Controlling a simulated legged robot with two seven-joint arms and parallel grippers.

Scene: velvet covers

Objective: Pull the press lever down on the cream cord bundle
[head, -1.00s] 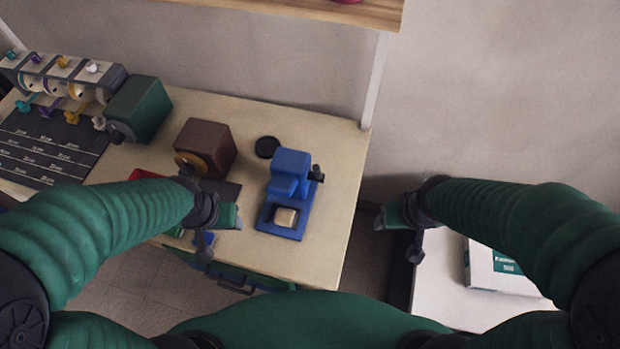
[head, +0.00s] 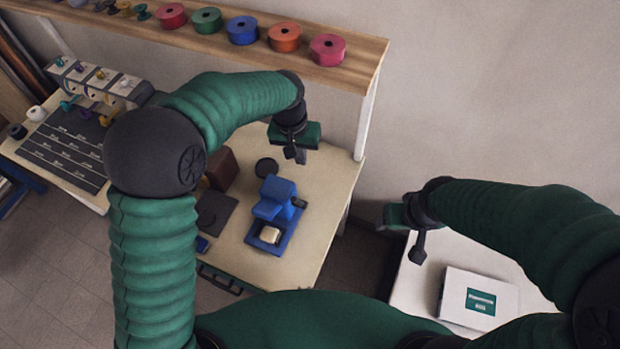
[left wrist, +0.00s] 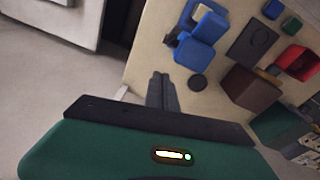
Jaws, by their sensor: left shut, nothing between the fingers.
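The blue press (head: 278,190) stands on the cream table, with the cream cord bundle (head: 270,235) on its base under the head. Its short dark lever (head: 299,202) sticks out on the right side.
A dark round disc (head: 266,167) lies behind the press, and a brown box (head: 220,168) stands to its left, partly hidden by my left arm. A shelf (head: 345,62) with coloured spools runs above the table. A white box (head: 478,299) lies on the right surface.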

